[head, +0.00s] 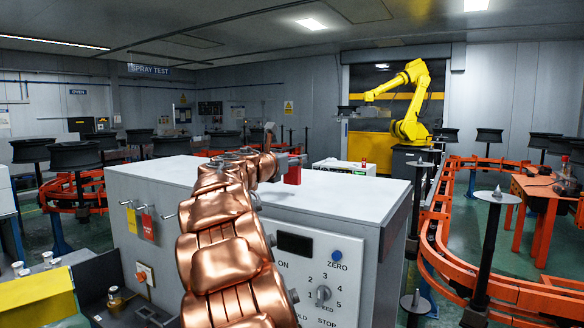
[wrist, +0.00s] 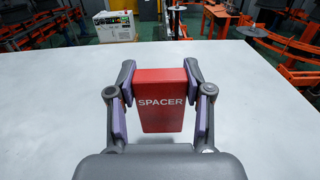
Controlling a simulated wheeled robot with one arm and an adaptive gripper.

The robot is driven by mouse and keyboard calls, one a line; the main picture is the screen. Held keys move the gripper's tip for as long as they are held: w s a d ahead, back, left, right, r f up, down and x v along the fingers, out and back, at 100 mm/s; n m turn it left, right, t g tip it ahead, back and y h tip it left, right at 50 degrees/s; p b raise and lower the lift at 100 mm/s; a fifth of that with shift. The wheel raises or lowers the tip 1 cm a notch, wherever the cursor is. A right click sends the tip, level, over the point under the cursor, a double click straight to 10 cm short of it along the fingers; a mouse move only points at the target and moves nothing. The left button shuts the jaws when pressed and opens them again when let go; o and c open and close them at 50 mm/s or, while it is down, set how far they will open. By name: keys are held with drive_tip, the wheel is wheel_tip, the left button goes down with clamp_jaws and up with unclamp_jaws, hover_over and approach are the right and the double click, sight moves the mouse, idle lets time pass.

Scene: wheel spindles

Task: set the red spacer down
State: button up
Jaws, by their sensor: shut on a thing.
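The red spacer (wrist: 160,113) is a red block with the word SPACER in white on its face. In the wrist view my gripper (wrist: 161,92) is shut on it, with a purple-padded finger at each side. The spacer also shows small and red in the head view (head: 292,175), at the end of my copper-coloured arm. It is over the white top of the grey cabinet (head: 340,194). I cannot tell whether its lower edge touches the top or hangs just above it. My gripper also shows in the head view (head: 290,161), small and partly hidden.
The cabinet top around the spacer is bare. The cabinet front has a control panel (head: 322,275) with a dial, and tags (head: 147,226) hang on its left side. Behind stands a white box (head: 345,167) with a red lamp. An orange rail (head: 435,235) runs at the right.

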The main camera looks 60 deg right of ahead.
drive_tip(key=shift+a+f, duration=0.15)
drive_tip(key=shift+f, duration=1.1)
drive_tip(key=shift+f, duration=0.1)
drive_tip(key=o, duration=1.2)
drive_tip(key=a+b, duration=0.3)
drive_tip(key=a, duration=0.9)
drive_tip(key=shift+s, duration=0.25)
